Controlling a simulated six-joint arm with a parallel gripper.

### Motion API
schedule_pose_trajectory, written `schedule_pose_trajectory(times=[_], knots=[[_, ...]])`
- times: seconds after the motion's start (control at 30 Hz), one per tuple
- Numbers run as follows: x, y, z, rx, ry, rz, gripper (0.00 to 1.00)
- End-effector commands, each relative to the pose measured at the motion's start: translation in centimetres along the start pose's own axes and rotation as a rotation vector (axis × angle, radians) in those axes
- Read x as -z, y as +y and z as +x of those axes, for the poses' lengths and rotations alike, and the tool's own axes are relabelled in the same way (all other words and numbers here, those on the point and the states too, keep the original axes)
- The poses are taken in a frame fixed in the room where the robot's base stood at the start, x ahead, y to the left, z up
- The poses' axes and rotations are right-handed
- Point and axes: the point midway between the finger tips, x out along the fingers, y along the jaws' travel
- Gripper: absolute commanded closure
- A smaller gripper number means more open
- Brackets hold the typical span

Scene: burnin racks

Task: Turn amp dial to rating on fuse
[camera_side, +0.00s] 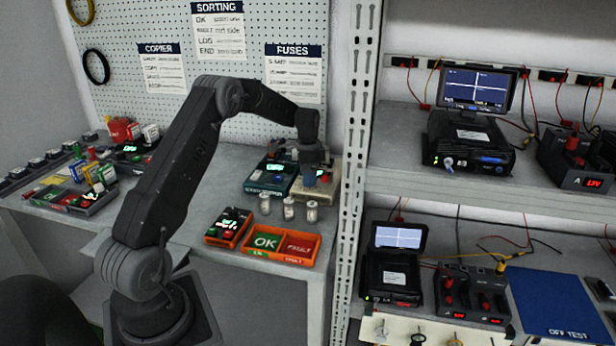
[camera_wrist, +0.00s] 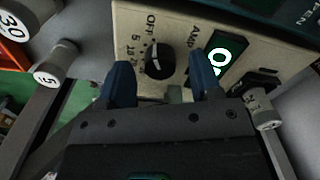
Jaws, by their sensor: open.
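The amp dial (camera_wrist: 160,60) is a round black knob on a beige tester box (camera_wrist: 130,22), with "OFF", "5", "10" and "AMP" printed nearby. A white mark shows near its upper edge; its exact setting is hard to read. My gripper (camera_wrist: 162,72) is open, with one blue finger on each side of the dial and gaps showing; I see no contact. The side view shows my gripper (camera_side: 310,178) low over the beige box (camera_side: 325,189).
A lit green display (camera_wrist: 222,58) and a dark slot (camera_wrist: 262,82) sit right of the dial. In the side view, three cylinders (camera_side: 289,207) stand in front of the box, near an orange OK/FAULT tray (camera_side: 247,257). A metal rack post (camera_side: 352,150) rises to the right.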

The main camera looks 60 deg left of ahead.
Motion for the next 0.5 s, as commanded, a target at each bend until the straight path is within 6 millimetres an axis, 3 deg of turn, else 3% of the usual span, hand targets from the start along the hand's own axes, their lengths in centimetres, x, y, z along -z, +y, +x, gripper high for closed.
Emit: schedule_pose_trajectory(times=[0.37, 0.5], knots=[[0.00, 0.00, 0.66, 0.000, 0.000, 0.000, 0.41], [0.00, 0.00, 0.64, 0.001, 0.000, 0.000, 0.54]])
